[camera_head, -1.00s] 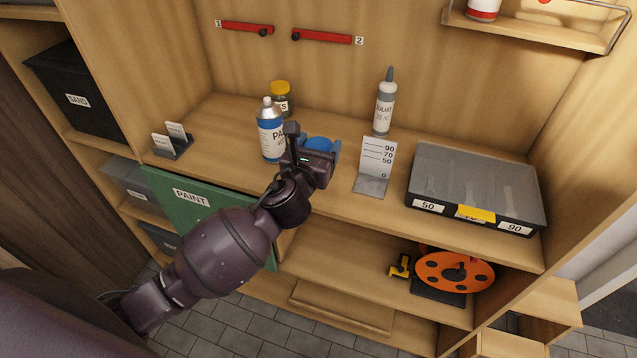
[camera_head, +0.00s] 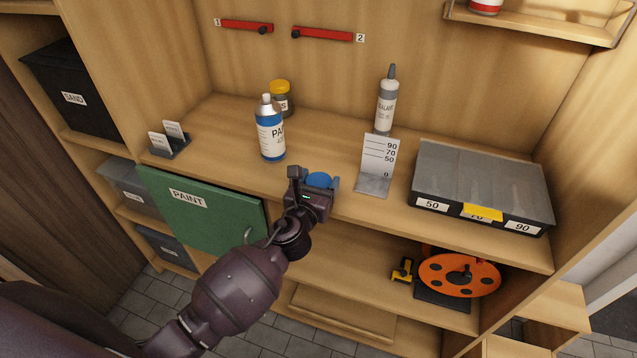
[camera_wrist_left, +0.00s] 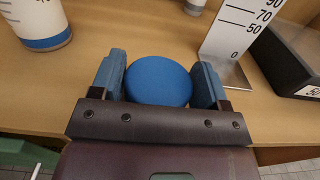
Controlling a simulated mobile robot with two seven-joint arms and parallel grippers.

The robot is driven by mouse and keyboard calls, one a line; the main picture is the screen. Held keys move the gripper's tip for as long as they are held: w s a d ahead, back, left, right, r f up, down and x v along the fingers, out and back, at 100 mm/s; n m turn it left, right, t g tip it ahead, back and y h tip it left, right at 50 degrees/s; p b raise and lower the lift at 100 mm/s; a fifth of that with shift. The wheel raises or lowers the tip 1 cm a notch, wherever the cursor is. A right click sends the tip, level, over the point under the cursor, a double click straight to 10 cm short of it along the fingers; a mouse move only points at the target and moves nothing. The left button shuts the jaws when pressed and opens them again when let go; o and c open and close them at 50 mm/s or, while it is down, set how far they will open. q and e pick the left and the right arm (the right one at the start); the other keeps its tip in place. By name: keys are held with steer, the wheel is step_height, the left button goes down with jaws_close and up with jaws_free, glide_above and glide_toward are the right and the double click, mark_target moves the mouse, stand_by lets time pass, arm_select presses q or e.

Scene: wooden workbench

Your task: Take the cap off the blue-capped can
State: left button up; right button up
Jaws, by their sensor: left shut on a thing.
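The paint can (camera_head: 270,133) stands upright on the bench top, with a white label, blue bands and a bare silver top with a pale nozzle. Its lower part also shows in the left wrist view (camera_wrist_left: 38,22). The blue cap (camera_head: 319,180) is off the can. My left gripper (camera_head: 316,184) is shut on the cap, right of and nearer than the can, by the bench's front edge. In the left wrist view the round blue cap (camera_wrist_left: 158,80) sits between the two fingers. My right gripper is in neither view.
A yellow-lidded jar (camera_head: 281,97) stands behind the can. A height gauge (camera_head: 379,160), a sealant tube (camera_head: 386,105) and a grey organiser case (camera_head: 480,185) are to the right. A small card holder (camera_head: 170,143) is at left. Bench top around the can's left is clear.

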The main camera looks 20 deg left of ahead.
arm_select(q)
steer(key=shift+f, duration=0.15)
steer(key=o, duration=1)
steer(key=shift+r, duration=0.3)
steer(key=s, duration=1.2)
steer(key=shift+a, duration=0.2)
